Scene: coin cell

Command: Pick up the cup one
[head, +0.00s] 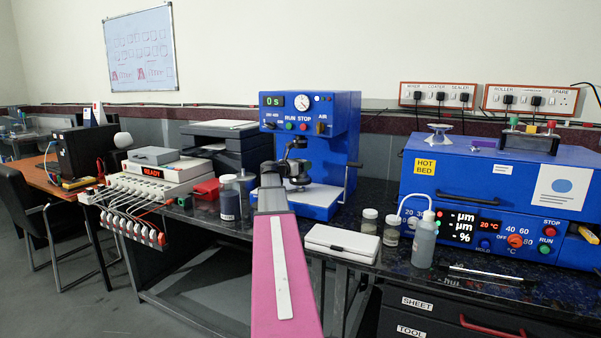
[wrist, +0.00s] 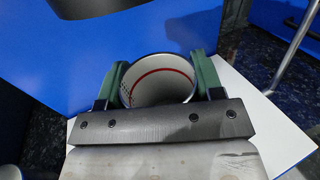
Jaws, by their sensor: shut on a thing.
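The cup (wrist: 158,72) is a round white vessel with a red line around its inside, seen from above in the wrist view. My gripper (wrist: 157,82) is shut on it, with one green finger pad on each side of the rim. Below the cup is the white base plate (wrist: 262,125) of a blue machine, and I cannot tell whether the cup touches it. In the head view my arm reaches to the blue machine (head: 342,125), and the cup is mostly hidden there by my arm and gripper.
The blue machine's body stands close behind the cup, with a metal lever (head: 347,178) at its right. A white case (head: 341,243), two small jars (head: 370,221) and a wash bottle (head: 424,242) stand to the right. A dark-filled bottle (head: 230,200) stands to the left.

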